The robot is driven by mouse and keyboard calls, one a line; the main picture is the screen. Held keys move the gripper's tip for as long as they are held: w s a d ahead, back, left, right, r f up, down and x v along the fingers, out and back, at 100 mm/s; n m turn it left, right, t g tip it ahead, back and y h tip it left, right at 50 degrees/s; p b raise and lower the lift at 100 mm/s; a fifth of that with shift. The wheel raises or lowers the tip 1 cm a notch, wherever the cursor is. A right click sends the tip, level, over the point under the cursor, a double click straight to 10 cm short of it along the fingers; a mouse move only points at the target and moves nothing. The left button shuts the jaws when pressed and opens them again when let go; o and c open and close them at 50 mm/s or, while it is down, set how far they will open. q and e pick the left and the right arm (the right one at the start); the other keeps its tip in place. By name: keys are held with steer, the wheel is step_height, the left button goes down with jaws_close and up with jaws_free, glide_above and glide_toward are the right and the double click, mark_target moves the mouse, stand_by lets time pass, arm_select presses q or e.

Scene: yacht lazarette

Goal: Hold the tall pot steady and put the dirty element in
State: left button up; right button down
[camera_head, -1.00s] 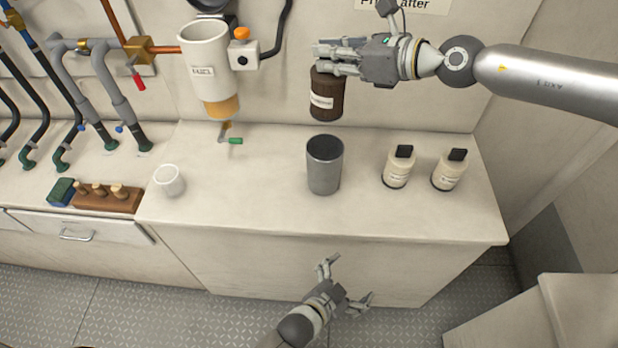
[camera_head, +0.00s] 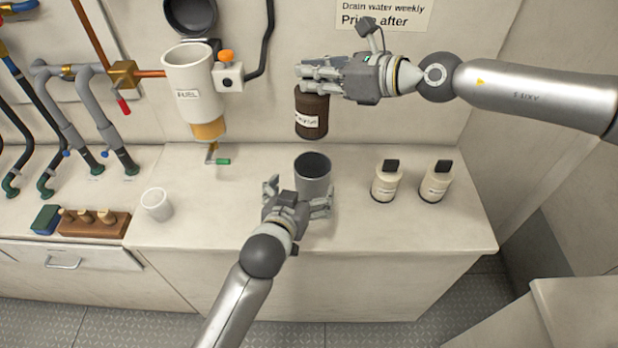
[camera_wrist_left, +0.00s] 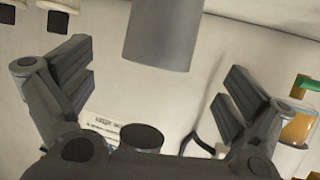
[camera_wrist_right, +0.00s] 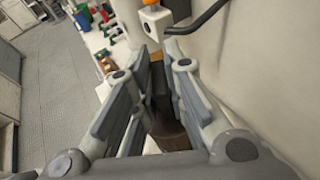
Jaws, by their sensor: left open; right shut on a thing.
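The tall pot (camera_head: 313,167) is a dark grey metal cylinder, open at the top and upright on the bench. My left gripper (camera_head: 299,199) is open at the pot's near side. In the left wrist view the pot (camera_wrist_left: 163,30) stands ahead of the spread fingers (camera_wrist_left: 160,88), centred between them. The dirty element (camera_head: 311,115) is a dark brown cylinder with a white label. My right gripper (camera_head: 322,78) is shut on its top and holds it above and slightly behind the pot. In the right wrist view the element (camera_wrist_right: 168,125) is partly hidden between the fingers.
Two cream bottles with black caps (camera_head: 387,182) (camera_head: 435,182) stand right of the pot. A white cup (camera_head: 156,204) stands to the left. A fuel filter housing (camera_head: 194,85) with a green-handled drain (camera_head: 222,161) is on the wall. A wooden block with pegs (camera_head: 95,223) lies far left.

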arm_select(q)
glide_toward(317, 166)
steer(key=x, duration=0.4)
steer(key=shift+w+d, duration=0.15)
steer(key=shift+w, duration=0.15)
steer(key=c, duration=1.1)
